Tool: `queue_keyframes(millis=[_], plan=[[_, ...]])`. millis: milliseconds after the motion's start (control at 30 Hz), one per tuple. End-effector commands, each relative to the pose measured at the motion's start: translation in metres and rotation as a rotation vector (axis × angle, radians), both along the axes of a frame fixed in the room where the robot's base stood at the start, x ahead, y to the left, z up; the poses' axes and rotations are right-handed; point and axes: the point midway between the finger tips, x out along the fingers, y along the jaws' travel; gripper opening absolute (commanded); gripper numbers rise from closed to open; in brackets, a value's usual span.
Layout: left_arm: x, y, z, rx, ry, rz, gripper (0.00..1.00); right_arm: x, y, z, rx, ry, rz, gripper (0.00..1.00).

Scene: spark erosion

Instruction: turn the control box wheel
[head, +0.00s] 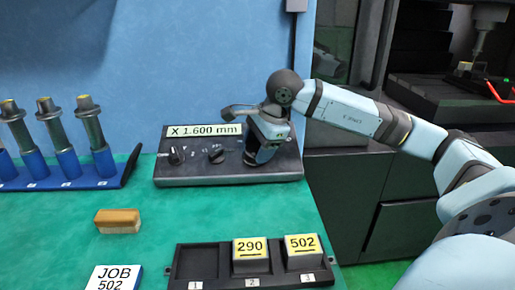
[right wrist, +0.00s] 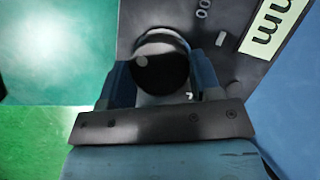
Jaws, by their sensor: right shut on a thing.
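The control box (head: 200,171) is a dark grey sloped panel on the green bench against the blue wall. Its label reads "X 1.600 mm". My right gripper (head: 262,146) is over the right part of the panel and hides most of the wheel. In the right wrist view, the round, glossy black wheel (right wrist: 160,62) sits between the two blue fingers of my right gripper (right wrist: 161,80), which are shut on it. My left gripper is not in view.
Two small black knobs (head: 216,155) sit left of the wheel. A rack (head: 75,183) with several tool holders is at the left. A brown-topped block (head: 118,221), a JOB 502 card (head: 114,279) and a black tray (head: 208,262) with blocks 290 and 502 are in front.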

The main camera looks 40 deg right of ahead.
Motion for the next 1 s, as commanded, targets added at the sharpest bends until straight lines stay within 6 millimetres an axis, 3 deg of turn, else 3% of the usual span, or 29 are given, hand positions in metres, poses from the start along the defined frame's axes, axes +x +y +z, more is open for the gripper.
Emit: queue_keyframes(millis=[367, 400, 500, 833, 1000], plan=[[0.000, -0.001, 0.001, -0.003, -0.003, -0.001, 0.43, -0.001, 0.000, -0.001, 0.000, 0.002, -0.003, 0.34], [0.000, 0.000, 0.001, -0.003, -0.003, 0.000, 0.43, -0.001, 0.000, -0.001, 0.000, 0.002, -0.003, 0.60], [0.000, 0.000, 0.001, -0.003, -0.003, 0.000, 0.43, 0.000, 0.000, -0.001, 0.000, 0.002, -0.003, 0.83], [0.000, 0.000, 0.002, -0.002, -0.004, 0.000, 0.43, -0.001, 0.000, 0.003, 0.001, -0.001, -0.003, 0.83], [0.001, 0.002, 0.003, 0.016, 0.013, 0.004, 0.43, -0.008, -0.004, 0.025, -0.002, -0.002, -0.003, 0.83]])
